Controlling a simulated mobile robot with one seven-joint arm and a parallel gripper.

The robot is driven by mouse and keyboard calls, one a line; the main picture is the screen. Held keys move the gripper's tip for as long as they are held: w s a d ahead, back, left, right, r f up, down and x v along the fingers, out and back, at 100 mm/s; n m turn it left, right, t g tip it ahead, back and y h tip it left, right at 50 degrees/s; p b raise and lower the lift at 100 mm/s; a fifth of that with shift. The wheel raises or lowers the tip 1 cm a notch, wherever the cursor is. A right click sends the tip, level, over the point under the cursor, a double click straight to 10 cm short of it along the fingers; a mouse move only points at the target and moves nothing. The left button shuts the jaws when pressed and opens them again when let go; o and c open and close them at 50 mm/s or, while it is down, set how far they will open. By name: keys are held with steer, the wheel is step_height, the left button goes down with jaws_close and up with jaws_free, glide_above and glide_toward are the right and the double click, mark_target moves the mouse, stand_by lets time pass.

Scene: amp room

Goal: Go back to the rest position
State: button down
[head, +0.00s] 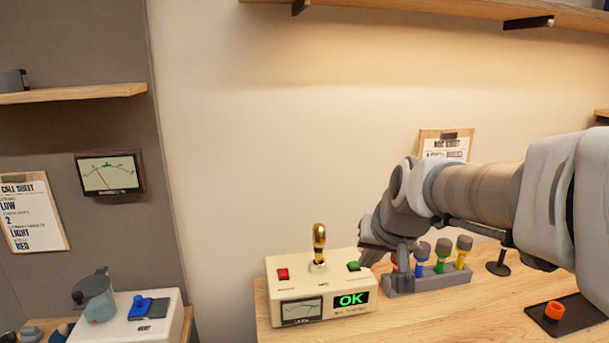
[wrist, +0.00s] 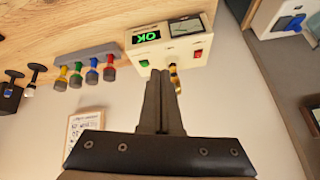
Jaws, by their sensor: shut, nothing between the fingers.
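My gripper (head: 372,252) is shut and empty in the head view, at the end of my arm reaching in from the right. It sits just right of the cream box (head: 313,312), near its green button (head: 353,266); I cannot tell whether it touches. The box has a golden-topped lever (head: 319,245), a red button (head: 283,274), a meter and a screen (head: 351,300) reading OK. In the wrist view my closed fingers (wrist: 159,74) point toward the same box (wrist: 190,54), which appears upside down. The lever (wrist: 175,78) shows beside the fingertips.
A grey rack (head: 430,282) with several coloured plugs stands close beside my gripper, under my arm. A dark plate (head: 580,323) with an orange piece lies at right. A white unit (head: 165,327) with a blue switch stands at left. Shelves (head: 440,12) hang above.

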steer(key=s+d+f, duration=0.1)
steer(key=s, duration=0.9)
steer(key=s+d+f+n+g+h, duration=0.1)
steer(key=s, duration=0.8)
steer(key=shift+s+d+f, duration=0.15)
steer(key=shift+s+d, duration=0.25)
